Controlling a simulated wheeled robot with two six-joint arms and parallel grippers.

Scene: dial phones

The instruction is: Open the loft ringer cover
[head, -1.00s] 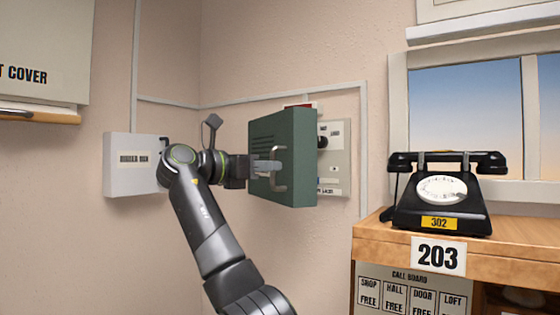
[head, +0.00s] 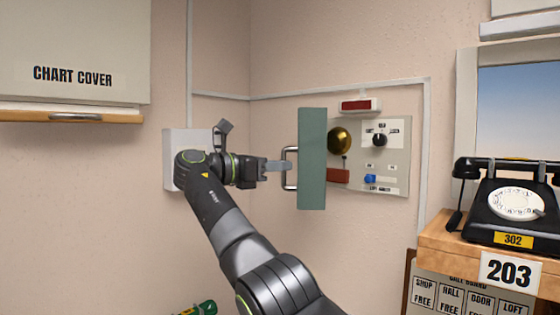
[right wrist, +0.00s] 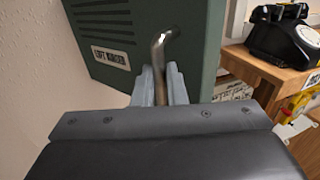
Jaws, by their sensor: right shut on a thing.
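The green loft ringer cover (head: 312,160) stands swung out from the wall, seen nearly edge-on in the head view. Its metal handle (head: 291,170) faces left. Behind it the ringer panel (head: 395,180) shows a brass bell, a black knob, a red block and a blue part. My right gripper (head: 283,167) is shut on the handle. In the right wrist view, the fingers (right wrist: 160,88) close around the handle bar, and the cover's slotted face (right wrist: 140,35) carries a label that reads roughly "LOFT RINGER". My left gripper is not in view.
A white box (head: 174,150) is on the wall behind my right wrist. A chart cover (head: 75,45) hangs at upper left. A black dial phone (head: 508,205) marked 302 stands on a wooden shelf (head: 450,236) at right. A green object (head: 195,309) shows at the bottom edge.

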